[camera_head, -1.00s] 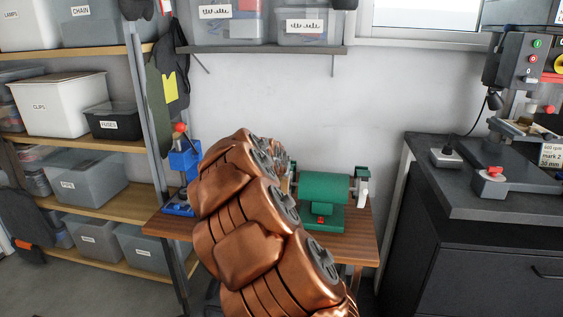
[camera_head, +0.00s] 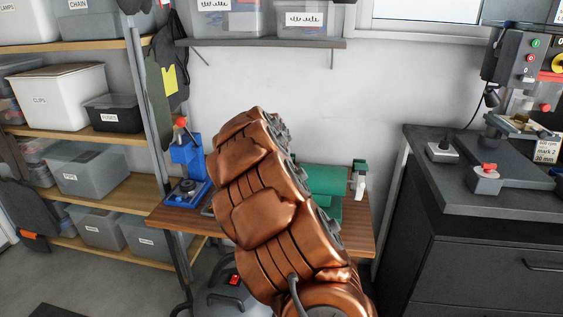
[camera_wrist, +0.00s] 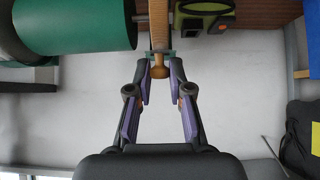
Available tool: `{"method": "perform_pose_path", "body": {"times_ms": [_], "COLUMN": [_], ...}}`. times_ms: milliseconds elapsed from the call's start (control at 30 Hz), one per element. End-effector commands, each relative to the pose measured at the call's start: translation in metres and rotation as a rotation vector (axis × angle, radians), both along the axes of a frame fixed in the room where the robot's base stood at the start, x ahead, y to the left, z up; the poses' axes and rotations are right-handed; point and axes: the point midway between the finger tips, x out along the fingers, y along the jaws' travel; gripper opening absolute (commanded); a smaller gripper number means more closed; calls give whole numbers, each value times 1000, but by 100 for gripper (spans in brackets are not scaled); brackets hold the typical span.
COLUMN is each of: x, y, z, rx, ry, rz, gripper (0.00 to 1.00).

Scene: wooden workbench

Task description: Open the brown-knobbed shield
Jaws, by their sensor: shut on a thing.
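In the wrist view a brown wooden knob (camera_wrist: 160,72) sits at the end of a brown bar (camera_wrist: 160,28). My gripper (camera_wrist: 160,82) has its purple-padded fingers on either side of this knob and is shut on it. The shield that the knob belongs to cannot be made out clearly. Beside the bar is a green cylinder (camera_wrist: 75,25). In the head view the green machine (camera_head: 325,182) stands on the small wooden bench (camera_head: 190,222), partly behind my copper-coloured arm. My arm hides the gripper and the knob there.
A blue press (camera_head: 186,165) with a red knob stands left on the bench. A black-and-green device (camera_wrist: 203,14) lies beside the bar. Shelves with bins (camera_head: 90,165) stand left, a dark cabinet (camera_head: 480,250) right. A grey object with a red switch (camera_head: 233,285) is under the bench.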

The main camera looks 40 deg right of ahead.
Motion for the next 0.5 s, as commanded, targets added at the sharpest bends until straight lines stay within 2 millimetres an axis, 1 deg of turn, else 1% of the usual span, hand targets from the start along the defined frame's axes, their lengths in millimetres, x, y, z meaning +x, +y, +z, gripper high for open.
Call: {"method": "perform_pose_path", "body": {"times_ms": [33, 233, 500], "x": [0, 0, 0], "y": [0, 0, 0], "z": [0, 0, 0], "rx": [-1, 0, 0], "ry": [-1, 0, 0], "rz": [0, 0, 0], "gripper": [23, 43, 43]}}
